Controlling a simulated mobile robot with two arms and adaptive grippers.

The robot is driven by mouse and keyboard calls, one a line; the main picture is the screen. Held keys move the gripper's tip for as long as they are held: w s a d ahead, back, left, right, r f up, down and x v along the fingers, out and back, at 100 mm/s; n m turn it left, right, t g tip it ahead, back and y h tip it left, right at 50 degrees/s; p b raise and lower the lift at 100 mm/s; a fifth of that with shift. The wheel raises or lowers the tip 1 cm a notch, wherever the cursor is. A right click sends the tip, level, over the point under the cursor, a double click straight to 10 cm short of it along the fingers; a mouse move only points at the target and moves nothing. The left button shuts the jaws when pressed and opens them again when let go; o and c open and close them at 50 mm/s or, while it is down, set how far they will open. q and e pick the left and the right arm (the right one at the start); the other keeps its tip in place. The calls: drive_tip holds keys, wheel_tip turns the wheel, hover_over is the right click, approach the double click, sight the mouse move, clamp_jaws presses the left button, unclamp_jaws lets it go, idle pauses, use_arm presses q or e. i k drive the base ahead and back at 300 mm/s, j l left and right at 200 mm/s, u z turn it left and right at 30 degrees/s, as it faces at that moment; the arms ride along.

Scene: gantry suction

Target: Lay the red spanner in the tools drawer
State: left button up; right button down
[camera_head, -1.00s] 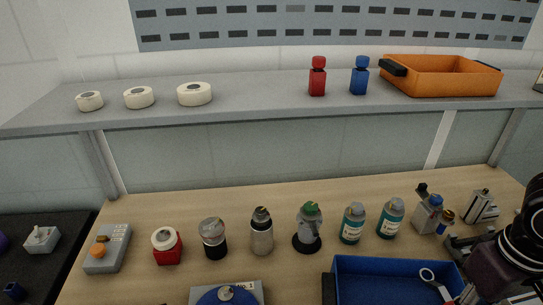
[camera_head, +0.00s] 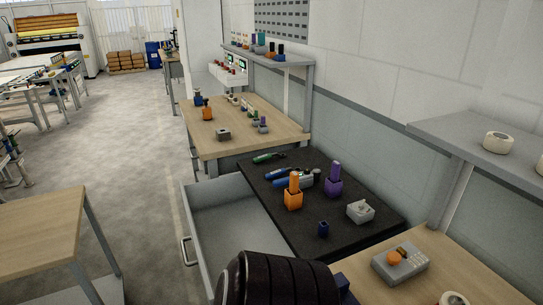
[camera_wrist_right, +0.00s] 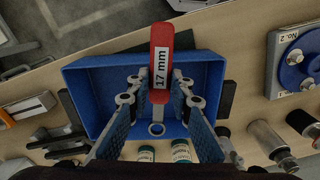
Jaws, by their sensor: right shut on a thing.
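The red spanner (camera_wrist_right: 161,55), with a white "17 mm" label on its handle, shows in the right wrist view. My right gripper (camera_wrist_right: 158,92) is shut on it, with the fingers on either side. A ring end shows below the handle, over the blue tray (camera_wrist_right: 82,85). In the head view a grey drawer (camera_head: 225,207) stands pulled out below the black-topped bench. Its visible inside looks empty, and its near part is hidden by a black arm part of mine. Neither gripper shows in the head view.
The black bench top (camera_head: 285,222) carries an orange bottle (camera_head: 293,198), a purple bottle (camera_head: 333,183) and several tools. A wooden bench (camera_head: 35,240) stands at left. Open floor (camera_head: 135,180) lies between it and the drawer.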

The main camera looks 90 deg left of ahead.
sight(232, 252)
drive_tip(key=u, duration=1.55)
drive_tip(key=j+u, duration=0.15)
drive_tip(key=u, duration=0.3)
drive_tip(key=i+u, duration=0.1)
drive_tip(key=u, duration=0.35)
drive_tip(key=i+j+u, duration=0.1)
drive_tip(key=u, duration=0.35)
drive_tip(key=i+j, duration=0.35)
drive_tip(key=i, duration=0.15)
drive_tip(key=i+j, duration=0.4)
drive_tip(key=i, duration=0.05)
